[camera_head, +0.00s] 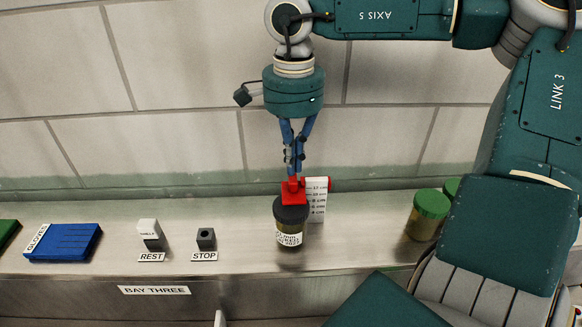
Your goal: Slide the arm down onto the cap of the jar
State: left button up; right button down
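The jar (290,237) stands upright on the steel bench, with a dark cap (291,214) and a white printed label. A red sliding arm (294,196) is just above or on the cap; I cannot tell whether they touch. Behind it stands a white upright scale (317,205) with printed marks, and a red part shows at its top right. My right gripper (293,178) points straight down from above. Its blue fingers are close together at the red arm's upper part and look shut on it. My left gripper is not in view.
On the bench (355,245), a blue gloves pack (65,243), a block at the REST label (151,257) and a dark STOP block (206,238) lie left. Green-lidded jars (427,218) stand right, near my arm. A tiled wall is behind.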

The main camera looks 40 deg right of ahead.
jog(key=shift+f+b, duration=1.2)
jog(key=shift+f, duration=0.25)
dwell(0.4)
jog(key=shift+r, duration=0.1)
jog(key=shift+r+p, duration=2.35)
jog(key=shift+r, duration=1.15)
jog(key=shift+f, duration=0.1)
